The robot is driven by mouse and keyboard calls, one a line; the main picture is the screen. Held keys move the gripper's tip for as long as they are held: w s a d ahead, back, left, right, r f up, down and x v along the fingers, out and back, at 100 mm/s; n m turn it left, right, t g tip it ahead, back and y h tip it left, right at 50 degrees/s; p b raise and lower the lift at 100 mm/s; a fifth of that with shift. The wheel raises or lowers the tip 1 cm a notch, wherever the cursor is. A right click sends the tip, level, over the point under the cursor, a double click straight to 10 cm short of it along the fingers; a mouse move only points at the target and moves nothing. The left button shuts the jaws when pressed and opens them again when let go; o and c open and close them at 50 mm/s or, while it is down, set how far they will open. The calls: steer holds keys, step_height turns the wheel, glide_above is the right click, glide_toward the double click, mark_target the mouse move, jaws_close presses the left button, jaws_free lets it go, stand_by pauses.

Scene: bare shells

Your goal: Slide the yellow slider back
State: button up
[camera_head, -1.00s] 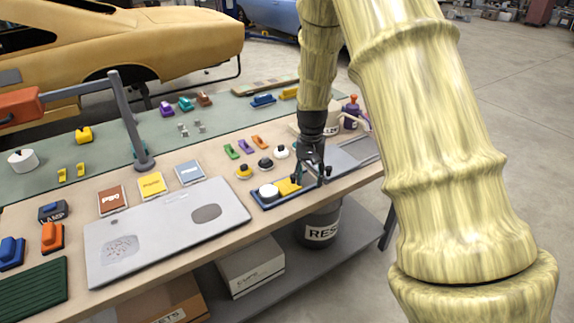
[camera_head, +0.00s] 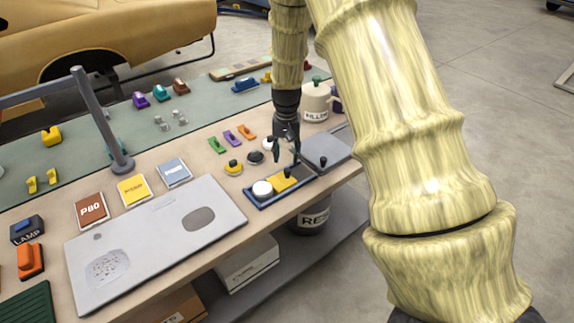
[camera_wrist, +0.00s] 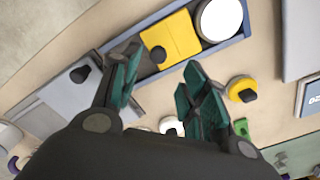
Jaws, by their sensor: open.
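The yellow slider (camera_head: 290,181) is a flat block with a small dark knob, lying in a shallow blue tray (camera_head: 268,203) near the bench's front edge. A round white piece (camera_head: 262,188) lies at the tray's left end. In the wrist view the yellow slider (camera_wrist: 172,35) is at the top middle, its dark knob (camera_wrist: 158,54) at its lower corner, with the white disc (camera_wrist: 219,20) to the right. My gripper (camera_head: 287,155) is open above the knob end. In the wrist view my gripper's (camera_wrist: 163,60) teal fingers stand either side of the knob; contact cannot be told.
A grey box with a dark knob (camera_head: 325,163) stands right of the tray. Yellow (camera_head: 233,169), black and white round knobs sit behind it. A grey panel (camera_head: 150,240) lies to the left. A white canister (camera_head: 316,98) stands at the back right.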

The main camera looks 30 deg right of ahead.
mark_target(287, 169)
steer(key=f, duration=0.2)
steer(key=f+p, duration=0.1)
steer(key=f, duration=0.1)
steer(key=shift+s+d, duration=0.1)
steer(key=shift+s, duration=0.15)
steer(key=shift+f+p, duration=0.35)
steer(key=shift+f, duration=0.8)
steer(key=shift+w, duration=0.1)
jaws_close()
